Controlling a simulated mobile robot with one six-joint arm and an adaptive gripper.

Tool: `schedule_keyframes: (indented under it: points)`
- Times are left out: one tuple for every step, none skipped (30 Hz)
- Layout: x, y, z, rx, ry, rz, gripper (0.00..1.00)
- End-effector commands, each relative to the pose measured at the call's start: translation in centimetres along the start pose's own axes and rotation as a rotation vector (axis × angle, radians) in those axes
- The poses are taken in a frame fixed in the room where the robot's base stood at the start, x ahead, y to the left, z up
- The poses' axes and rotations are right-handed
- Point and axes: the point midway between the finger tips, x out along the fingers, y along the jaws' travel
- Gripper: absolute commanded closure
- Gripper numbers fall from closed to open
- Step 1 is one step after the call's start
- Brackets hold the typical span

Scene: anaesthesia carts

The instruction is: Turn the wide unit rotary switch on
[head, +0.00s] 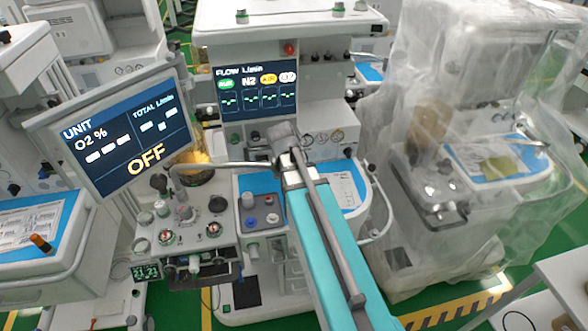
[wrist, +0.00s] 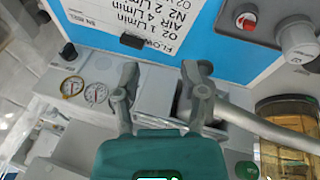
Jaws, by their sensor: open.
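The wide unit (head: 230,133) stands in the middle of the head view. Its tilted UNIT screen (head: 120,130) reads OFF in yellow. I cannot tell for certain which control is the rotary switch. In the wrist view a red control (wrist: 247,20) and a grey knob (wrist: 300,40) show at the upper right. My gripper (wrist: 163,85) is open and empty, its fingers apart near the blue top sheet. In the head view my arm hides part of the unit.
A flow screen (head: 255,90) is lit behind my gripper. Gauges and knobs (head: 190,233) crowd the front left panel. A bent grey bar (head: 225,165) runs close to my gripper. A plastic-draped cart (head: 470,130) stands at right. An amber canister (wrist: 287,135) is at lower right.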

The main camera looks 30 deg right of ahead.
Motion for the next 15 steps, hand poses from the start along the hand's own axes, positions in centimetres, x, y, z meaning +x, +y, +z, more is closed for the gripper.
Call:
schedule_keyframes:
  points:
    - [-0.03, -0.06, 0.03, 0.0, -0.001, -0.001, 0.46]
    - [-0.03, -0.07, 0.03, 0.0, -0.001, -0.001, 0.46]
    - [-0.03, -0.07, 0.04, 0.0, -0.001, -0.001, 0.46]
    - [-0.02, -0.07, 0.04, 0.0, -0.001, -0.002, 0.46]
    - [-0.02, -0.07, 0.03, 0.0, -0.001, -0.001, 0.46]
    - [-0.02, -0.06, 0.03, 0.0, -0.001, -0.001, 0.46]
    - [-0.02, -0.06, 0.03, 0.0, -0.001, -0.001, 0.46]
    - [-0.02, -0.06, 0.03, 0.0, -0.001, -0.001, 0.46]
    - [-0.01, -0.05, 0.02, 0.0, -0.001, -0.001, 0.46]
    - [-0.01, -0.03, 0.01, 0.0, -0.001, -0.001, 0.46]
    - [0.0, 0.0, -0.01, 0.001, -0.001, -0.002, 0.46]
    - [0.03, 0.09, -0.05, 0.001, 0.0, -0.003, 0.46]
    - [0.07, 0.18, -0.11, 0.002, 0.0, -0.004, 0.46]
    - [0.12, 0.32, -0.18, 0.003, 0.0, -0.006, 0.46]
    - [0.2, 0.56, -0.31, 0.006, 0.0, -0.009, 0.46]
